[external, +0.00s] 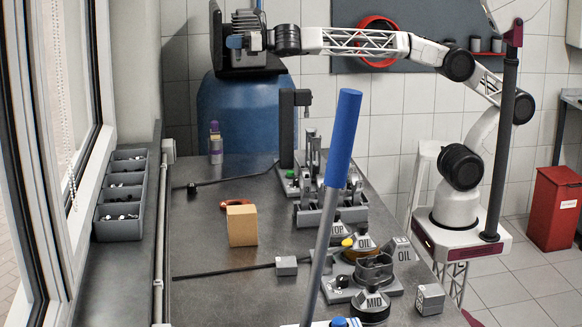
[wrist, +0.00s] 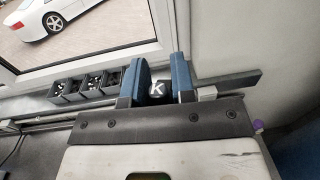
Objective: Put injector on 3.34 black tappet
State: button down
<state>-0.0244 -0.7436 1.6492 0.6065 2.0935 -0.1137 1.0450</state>
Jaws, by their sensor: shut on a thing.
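My gripper (external: 236,40) is raised high above the far end of the workbench, at the top of the external view. Grey engine fixtures (external: 325,200) stand along the bench's right side, well below the gripper. Their small parts are too small to tell which is the 3.34 black tappet, and no such label is readable.
A tan block (external: 242,226) stands mid-bench near a red-orange part (external: 236,203). A compartment tray (external: 120,228) of small parts sits by the window. A tall blue-handled lever (external: 343,140) rises in front of the fixtures. The bench's left middle (external: 200,250) is mostly clear.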

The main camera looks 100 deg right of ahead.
jog(key=shift+w+f+h, duration=0.1)
jog(key=shift+f+h, duration=0.1)
jog(key=shift+h, duration=0.1)
jog(key=shift+w+f+m+h, duration=0.2)
jog(key=shift+f+m+h, duration=0.05)
jog(key=shift+m+h, duration=0.4)
jog(key=shift+w+d+f+m+g+h, duration=0.1)
jog(key=shift+d+m+g+h, duration=0.1)
jog(key=shift+m+h, duration=0.25)
jog(key=shift+w+d+f+m+g+h, duration=0.1)
jog(key=shift+m+g+h, duration=0.1)
jog(key=shift+h, duration=0.4)
jog(key=shift+d+m+h, duration=0.1)
jog(key=shift+m+h, duration=0.3)
jog(key=shift+h, duration=0.2)
jog(key=shift+d+r+m+g+h, duration=0.1)
jog(key=shift+r+m+g+h, duration=0.15)
jog(key=shift+m+g+h, duration=0.35)
jog(key=shift+r+m+g+h, duration=0.3)
jog(key=shift+m+h, duration=0.1)
jog(key=shift+h, duration=0.4)
jog(key=shift+a+r+m+g+h, duration=0.4)
jog(key=shift+a+r+m+h, duration=0.1)
jog(key=shift+r+h, duration=0.2)
notch_tip(320, 180, down, 39)
jog(key=shift+r, duration=0.15)
